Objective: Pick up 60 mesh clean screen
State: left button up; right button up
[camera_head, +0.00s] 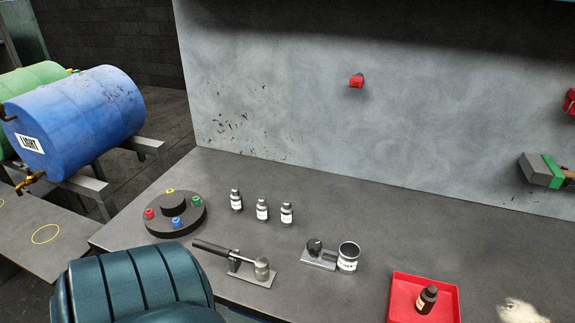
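I cannot make out anything clearly marked as a 60 mesh clean screen. A dark round stand (176,213) with red, blue, green and yellow pieces around a raised hub sits at the left of the grey bench. A press-like tool (236,261) with a black handle and a metal cylinder lies on a plate in front of it. To its right, a small plate holds a dark knob (314,245) beside an open metal cup (348,257) with a white label. Neither of my grippers shows in this view.
Small labelled bottles (262,209) stand mid-bench. A red tray (398,309) holds a dark bottle (427,299) at front right. A large teal ribbed object (138,285) blocks the lower left.

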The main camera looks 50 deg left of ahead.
aim_at(286, 210)
jog(key=l+u, duration=0.1)
jog(key=u, duration=0.4)
jog(key=i+l+u, duration=0.1)
jog(key=u, duration=0.35)
jog(key=l+u, duration=0.15)
jog(key=u, duration=0.35)
jog(key=l+u, duration=0.1)
jog(key=u, duration=0.4)
